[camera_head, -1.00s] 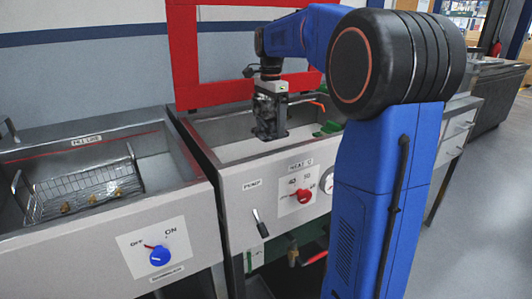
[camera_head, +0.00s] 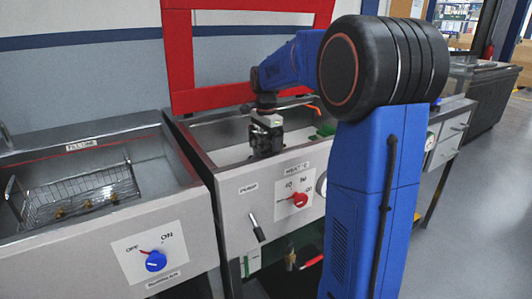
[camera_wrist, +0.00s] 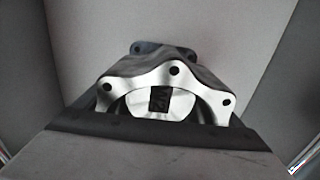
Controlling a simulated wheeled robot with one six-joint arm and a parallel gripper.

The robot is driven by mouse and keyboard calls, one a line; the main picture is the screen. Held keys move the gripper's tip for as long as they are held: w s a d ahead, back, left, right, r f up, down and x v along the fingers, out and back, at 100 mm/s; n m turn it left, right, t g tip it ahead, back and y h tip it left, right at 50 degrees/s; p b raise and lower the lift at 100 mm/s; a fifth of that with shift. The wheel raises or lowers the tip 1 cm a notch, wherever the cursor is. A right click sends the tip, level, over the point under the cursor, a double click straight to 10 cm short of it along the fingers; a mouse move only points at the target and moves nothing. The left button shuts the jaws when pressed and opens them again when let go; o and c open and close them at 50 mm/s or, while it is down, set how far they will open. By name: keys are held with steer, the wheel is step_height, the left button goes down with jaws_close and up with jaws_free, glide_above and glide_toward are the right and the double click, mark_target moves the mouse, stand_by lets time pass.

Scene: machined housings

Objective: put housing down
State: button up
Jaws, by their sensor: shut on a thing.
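The housing (camera_wrist: 200,92) fills the middle of the wrist view. It has a bright machined flange with several dark bolt holes, a round bore with a dark marked patch, and a darker body behind. My gripper (camera_head: 266,130) points down inside the right-hand basin (camera_head: 215,157) in the head view and is shut on the housing. In the head view the gripper and housing are small and dark, so their outlines are hard to separate. Whether the housing touches the basin floor cannot be told.
The left tank (camera_head: 60,150) holds a wire basket (camera_head: 88,192) with small brass-coloured parts. A green thing (camera_head: 325,130) lies at the right basin's far right. A red frame (camera_head: 180,60) stands behind. Knobs and a lever are on the front panels.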

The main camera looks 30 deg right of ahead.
steer(key=o, duration=1.6)
steer(key=shift+f, duration=0.1)
steer(key=shift+o, duration=0.2)
step_height(320, 180, up, 12)
steer(key=shift+r, duration=0.15)
